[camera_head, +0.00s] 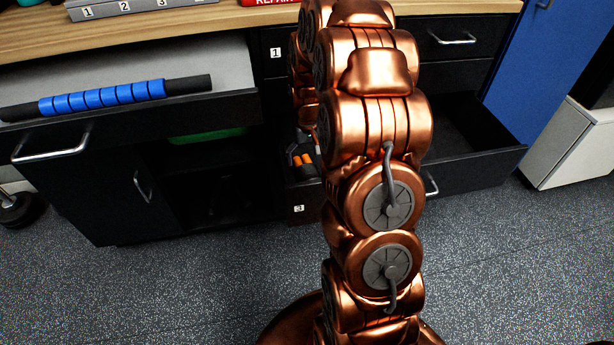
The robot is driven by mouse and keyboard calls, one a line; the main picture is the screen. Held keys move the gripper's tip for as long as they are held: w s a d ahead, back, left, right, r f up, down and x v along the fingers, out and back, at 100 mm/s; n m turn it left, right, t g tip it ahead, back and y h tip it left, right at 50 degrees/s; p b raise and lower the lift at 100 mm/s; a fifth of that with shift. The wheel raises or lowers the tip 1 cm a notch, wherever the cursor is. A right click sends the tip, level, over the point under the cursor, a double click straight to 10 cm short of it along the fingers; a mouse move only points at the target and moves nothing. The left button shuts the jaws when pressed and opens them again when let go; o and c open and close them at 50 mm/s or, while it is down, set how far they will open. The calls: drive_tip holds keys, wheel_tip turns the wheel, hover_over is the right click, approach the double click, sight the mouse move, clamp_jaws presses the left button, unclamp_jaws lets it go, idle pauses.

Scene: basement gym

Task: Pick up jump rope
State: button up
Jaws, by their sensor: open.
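No jump rope can be made out with certainty. Small orange and black pieces (302,160) lie in an open lower drawer (470,160), partly behind my arm; I cannot tell whether they are the rope's handles. My copper arm rises through the middle of the view and hides much of the cabinet and drawer. My gripper is not in view.
A blue and black massage roller (103,97) lies on an open upper drawer (210,112) at left. The wooden worktop (240,17) holds a grey numbered box (125,8). A blue panel (545,75) and white cabinet (575,148) stand at right. Grey floor (520,270) is clear.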

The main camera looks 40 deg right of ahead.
sight(308, 170)
drive_tip(key=shift+d+f+b, duration=0.1)
drive_tip(key=shift+f+b, duration=0.85)
drive_tip(key=shift+f, duration=2.25)
drive_tip(key=shift+s, duration=0.1)
drive_tip(key=c, duration=1.4)
drive_tip(key=shift+r, duration=0.1)
